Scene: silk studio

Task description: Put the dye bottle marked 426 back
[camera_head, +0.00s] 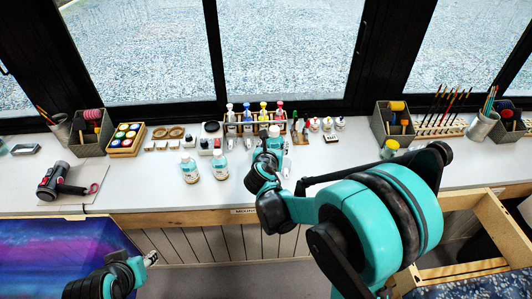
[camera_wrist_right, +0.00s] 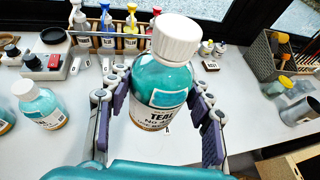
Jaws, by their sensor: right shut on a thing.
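My right gripper (camera_wrist_right: 158,108) is shut around a dye bottle (camera_wrist_right: 162,88) with teal contents and a white cap. Its label reads TEAL and a number starting with 4; the remaining digits are not legible. In the head view this bottle (camera_head: 275,143) is upright at the back of the counter, partly hidden by my right gripper (camera_head: 272,152). I cannot tell whether its base touches the counter. My left gripper (camera_head: 150,258) is low at the left, in front of the counter and empty; its jaw opening is too small to judge.
Two similar bottles (camera_head: 189,170) (camera_head: 220,165) stand to the left on the white counter (camera_head: 145,185). Behind the held bottle is a wooden rack (camera_head: 247,127) with several coloured bottles. Small jars (camera_head: 327,124) stand right of it. A hair dryer (camera_head: 62,182) lies far left.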

